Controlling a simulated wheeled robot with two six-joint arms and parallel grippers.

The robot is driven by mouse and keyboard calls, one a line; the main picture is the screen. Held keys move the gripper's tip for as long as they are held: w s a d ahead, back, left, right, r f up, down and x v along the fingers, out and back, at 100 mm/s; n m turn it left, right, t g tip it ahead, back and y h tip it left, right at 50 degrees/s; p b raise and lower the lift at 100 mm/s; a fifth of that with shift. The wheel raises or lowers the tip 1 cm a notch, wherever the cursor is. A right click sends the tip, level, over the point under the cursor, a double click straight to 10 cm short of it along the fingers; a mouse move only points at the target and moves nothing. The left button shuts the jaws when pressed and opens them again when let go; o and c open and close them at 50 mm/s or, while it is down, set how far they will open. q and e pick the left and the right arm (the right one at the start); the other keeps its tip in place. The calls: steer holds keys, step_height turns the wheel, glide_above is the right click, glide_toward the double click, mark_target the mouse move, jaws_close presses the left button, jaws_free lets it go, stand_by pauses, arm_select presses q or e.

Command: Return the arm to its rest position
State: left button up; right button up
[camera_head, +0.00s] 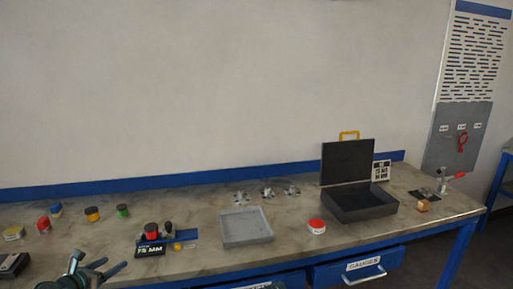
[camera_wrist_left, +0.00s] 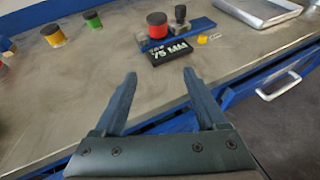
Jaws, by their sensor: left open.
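My left gripper (camera_head: 98,272) is at the lower left of the head view, over the front part of the workbench (camera_head: 190,262). It also shows in the left wrist view (camera_wrist_left: 160,88), with its two fingers apart and nothing between them. The same block (camera_head: 150,250) shows to the right of the gripper in the head view.
Several coloured jars stand at the left. A grey tray (camera_head: 246,240), a red button (camera_head: 317,226) and an open black case (camera_head: 362,204) stand further right. An open blue drawer (camera_head: 358,268) juts from the front. The air above the bench is clear.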

arm_select(q)
steer(key=s+d+f+m+g+h+p, duration=0.1)
steer(key=s+d+f+m+g+h, duration=0.2)
steer(key=d+m, duration=0.8)
steer(key=d+f+m+g+p, duration=0.2)
steer(key=d+f+m+g, duration=0.45)
steer(key=d, duration=0.95)
steer(key=s+d+m+g+y+p, duration=0.1)
steer(key=s+d+m, duration=0.4)
steer(key=m, duration=0.5)
steer(key=s+d+r+m+g+y+p, duration=0.1)
steer(key=s+d+m+g+y, duration=0.2)
steer(key=s+m, duration=0.6)
steer(key=d+m+y, duration=0.1)
steer(key=d+y, duration=0.1)
steer(key=d, duration=0.1)
steer(key=shift+d+r, duration=0.25)
